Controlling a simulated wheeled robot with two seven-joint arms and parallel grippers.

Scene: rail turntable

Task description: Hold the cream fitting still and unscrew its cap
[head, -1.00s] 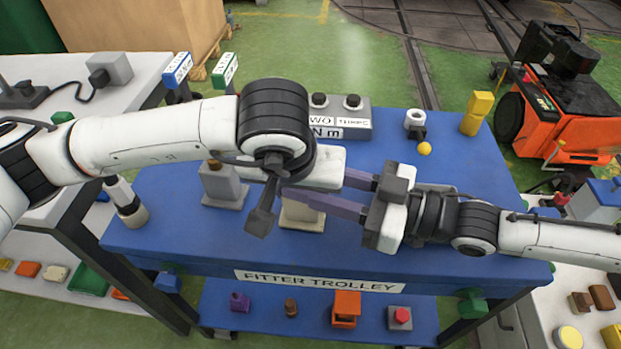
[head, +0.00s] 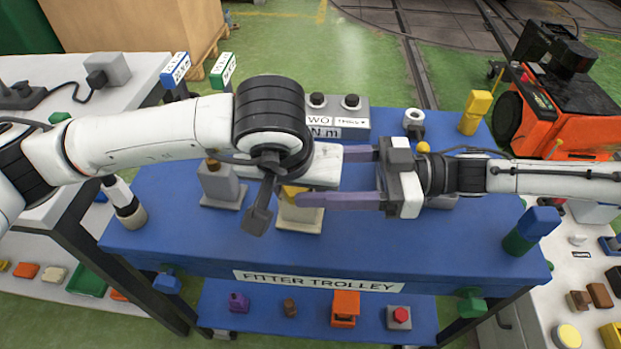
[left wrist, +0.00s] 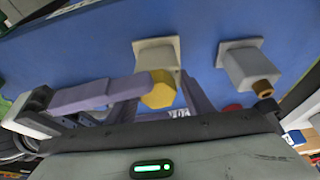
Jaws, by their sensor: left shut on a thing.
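The cream fitting (head: 300,220) stands on the blue trolley top, partly hidden under my left wrist in the head view. Its yellow cap (head: 291,191) is on top, and it shows clearly in the left wrist view (left wrist: 159,90). My left gripper (left wrist: 162,92) has its purple fingers on either side of the fitting, shut on it. My right gripper (head: 315,176) reaches in from the right with its fingers apart, one beyond the other. One right finger is close beside the cap in the left wrist view; I cannot tell whether it touches.
A grey fitting with a brown cap (head: 219,183) stands just left of the cream one. A green and blue part (head: 531,229) is at the right edge.

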